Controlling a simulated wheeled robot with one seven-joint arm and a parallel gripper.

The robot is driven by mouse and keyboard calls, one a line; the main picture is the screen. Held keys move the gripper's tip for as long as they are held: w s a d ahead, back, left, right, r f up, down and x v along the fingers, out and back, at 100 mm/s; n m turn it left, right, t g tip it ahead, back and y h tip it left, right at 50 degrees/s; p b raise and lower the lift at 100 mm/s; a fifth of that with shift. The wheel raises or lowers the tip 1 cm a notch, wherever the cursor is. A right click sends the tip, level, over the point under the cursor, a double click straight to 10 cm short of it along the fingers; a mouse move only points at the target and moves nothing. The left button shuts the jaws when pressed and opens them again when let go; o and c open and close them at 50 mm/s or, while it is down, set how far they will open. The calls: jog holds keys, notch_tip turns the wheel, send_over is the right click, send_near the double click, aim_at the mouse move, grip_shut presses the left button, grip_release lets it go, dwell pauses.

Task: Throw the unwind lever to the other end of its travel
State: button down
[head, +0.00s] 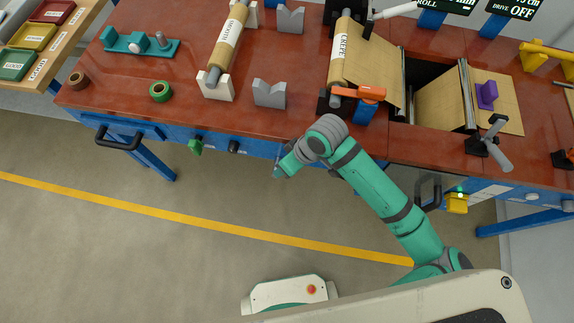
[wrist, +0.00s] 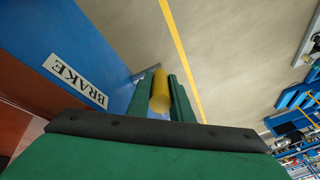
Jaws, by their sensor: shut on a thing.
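A yellow rounded handle (wrist: 160,97), which looks like the grip of the unwind lever, sits between the fingers of my gripper (wrist: 161,80) in the wrist view. The gripper is shut on it. A white label reading BRAKE (wrist: 75,79) is on the blue panel beside it. In the head view my gripper (head: 283,168) is low at the front edge of the bench, below the crepe roll (head: 345,55). The handle is hidden there by my arm, and the lever's pivot shows in neither view.
The red-brown bench top (head: 200,110) bears a mooth-labelled roll (head: 228,38), grey V-blocks (head: 270,93) and tape rings (head: 160,92). An orange piece (head: 358,92) lies by the crepe roll's near end. A black handle (head: 118,143) and green knob (head: 195,146) stick out of the front. Floor in front is clear.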

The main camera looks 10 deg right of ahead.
jog(key=c, duration=1.6)
grip_release()
jog(key=v, duration=1)
jog(key=shift+d+r, duration=0.1)
jog(key=shift+r, duration=0.3)
